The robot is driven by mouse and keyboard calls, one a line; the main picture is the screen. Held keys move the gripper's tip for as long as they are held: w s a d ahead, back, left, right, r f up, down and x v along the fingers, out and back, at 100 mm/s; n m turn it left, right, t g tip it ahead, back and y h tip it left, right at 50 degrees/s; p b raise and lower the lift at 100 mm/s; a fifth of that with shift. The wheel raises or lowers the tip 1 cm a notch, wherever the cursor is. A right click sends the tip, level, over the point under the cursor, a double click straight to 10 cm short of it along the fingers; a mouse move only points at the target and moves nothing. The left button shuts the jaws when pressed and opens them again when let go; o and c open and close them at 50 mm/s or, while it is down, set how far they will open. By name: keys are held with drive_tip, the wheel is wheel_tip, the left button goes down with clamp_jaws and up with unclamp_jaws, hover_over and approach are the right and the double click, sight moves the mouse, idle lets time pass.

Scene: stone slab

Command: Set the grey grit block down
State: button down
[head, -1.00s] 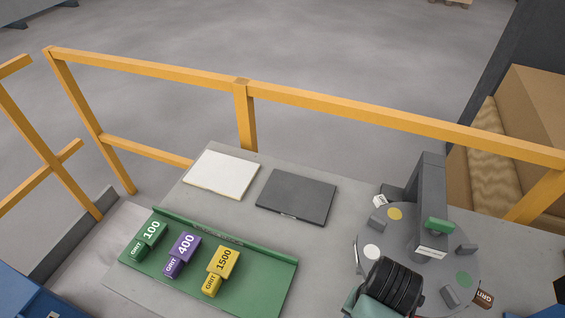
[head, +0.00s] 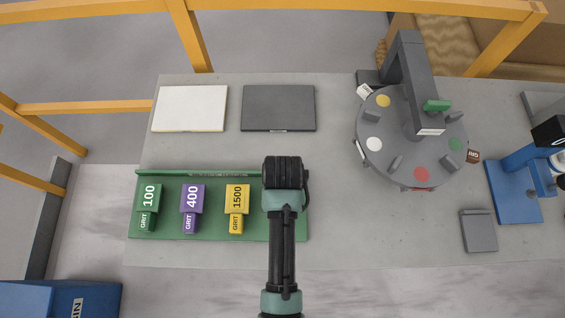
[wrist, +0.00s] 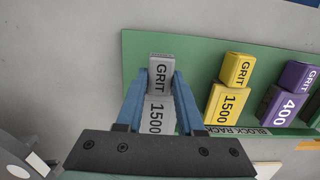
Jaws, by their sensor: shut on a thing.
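The grey grit block (wrist: 161,73), marked GRIT 1500, is between the blue fingers of my gripper (wrist: 158,80) in the wrist view. My gripper is shut on it. The block is over the end of the green block rack (wrist: 200,62), beside the yellow 1500 block (wrist: 232,86); I cannot tell whether it touches the rack. In the head view the rack (head: 216,238) lies at the front left of the slab. My arm covers its right end there and hides the grey block and the fingers.
Green 100 (head: 149,200), purple 400 (head: 191,205) and yellow 1500 blocks stand in the rack. Behind it lie a white plate (head: 190,107) and a dark grey plate (head: 278,107). A grey turntable (head: 392,150) with an upright post stands right. The slab between is clear.

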drive_tip(key=shift+f, duration=1.8)
drive_tip(key=shift+f, duration=0.2)
drive_tip(key=c, duration=0.5)
unclamp_jaws()
